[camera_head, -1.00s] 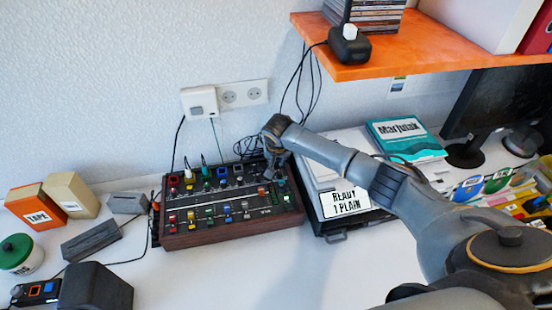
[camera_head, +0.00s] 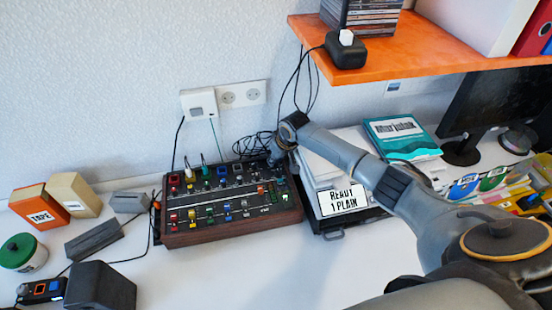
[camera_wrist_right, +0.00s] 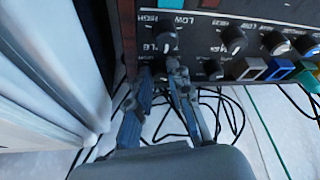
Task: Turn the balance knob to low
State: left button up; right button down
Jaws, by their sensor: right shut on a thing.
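The control box (camera_head: 232,228) is a dark panel with wooden sides, full of coloured buttons and small knobs, lying on the white desk. My right gripper (camera_head: 277,163) is at its far right corner. In the right wrist view the right gripper (camera_wrist_right: 160,72) has its fingertips close together on a small dark knob at the panel's edge, mostly hidden between them. Just above it a black knob (camera_wrist_right: 165,39) with a white pointer line sits below upside-down HIGH and LOW lettering. I cannot read which knob is the balance one. My left gripper is not in view.
An orange shelf (camera_head: 420,52) overhangs at the upper right. A printer-like tray marked READY 1 PLAIN (camera_head: 343,200) stands just right of the box. Loose black cables (camera_head: 252,145) lie behind it.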

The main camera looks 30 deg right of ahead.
dwell(0.4)
jog(key=c, duration=1.5)
grip_release()
jog(key=shift+r, duration=0.1)
jog(key=v, duration=1.1)
jog(key=shift+s+r, duration=0.2)
jog(key=shift+r, duration=0.15)
